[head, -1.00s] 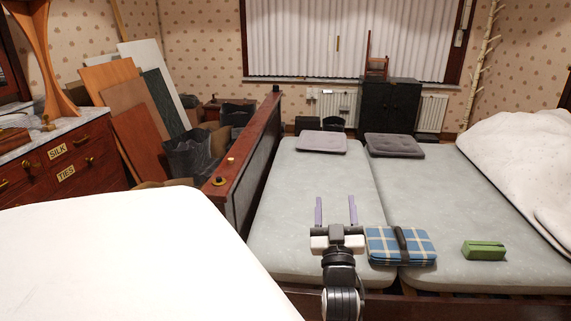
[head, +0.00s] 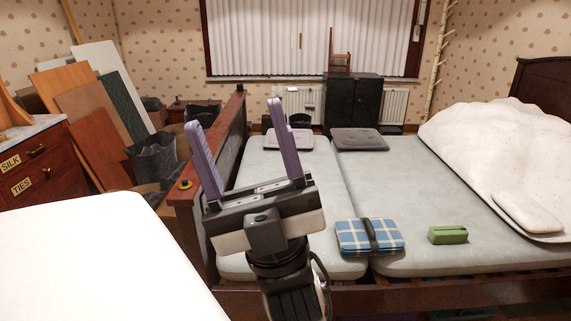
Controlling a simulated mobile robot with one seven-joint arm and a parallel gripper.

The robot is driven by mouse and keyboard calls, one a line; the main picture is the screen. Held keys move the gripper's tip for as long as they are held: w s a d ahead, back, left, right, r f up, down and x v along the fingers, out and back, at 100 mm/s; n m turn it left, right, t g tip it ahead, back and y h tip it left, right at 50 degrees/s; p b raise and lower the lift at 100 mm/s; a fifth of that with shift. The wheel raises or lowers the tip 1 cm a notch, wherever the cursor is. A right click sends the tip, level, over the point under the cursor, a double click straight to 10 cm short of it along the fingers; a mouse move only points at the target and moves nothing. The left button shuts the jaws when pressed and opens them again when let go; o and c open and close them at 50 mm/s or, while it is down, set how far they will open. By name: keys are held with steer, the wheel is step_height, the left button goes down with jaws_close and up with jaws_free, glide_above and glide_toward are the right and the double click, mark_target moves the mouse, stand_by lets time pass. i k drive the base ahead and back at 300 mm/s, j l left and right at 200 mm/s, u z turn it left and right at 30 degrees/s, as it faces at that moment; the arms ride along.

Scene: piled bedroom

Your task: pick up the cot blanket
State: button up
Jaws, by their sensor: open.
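A folded blue-and-cream checked blanket (head: 352,236), the likeliest cot blanket, lies flat near the front of the beds, across the seam between the two mattresses. A dark strap (head: 371,236) runs over its middle. My gripper (head: 236,118) is raised in front of the camera, left of the blanket and apart from it. Its two purple fingers are spread and point up and away, with nothing between them. My gripper hides part of the left mattress (head: 325,195) and of the wooden bed side.
A green box-like object (head: 448,235) lies right of the blanket. Two flat cushions, mauve (head: 289,139) and grey (head: 359,139), lie at the far end. A white duvet (head: 480,145) is heaped at right. A wooden board (head: 190,203) stands left; a white surface (head: 95,260) fills the lower left.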

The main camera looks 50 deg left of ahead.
mark_target(376, 237)
steer(key=i+j, duration=0.15)
steer(key=j, duration=0.3)
steer(key=i+j, duration=0.15)
steer(key=j, duration=0.3)
steer(key=i+j+z, duration=0.1)
steer(key=j, duration=0.35)
steer(key=i+j, duration=0.15)
steer(key=j, duration=0.3)
steer(key=i+j, duration=0.1)
steer(key=j, duration=0.35)
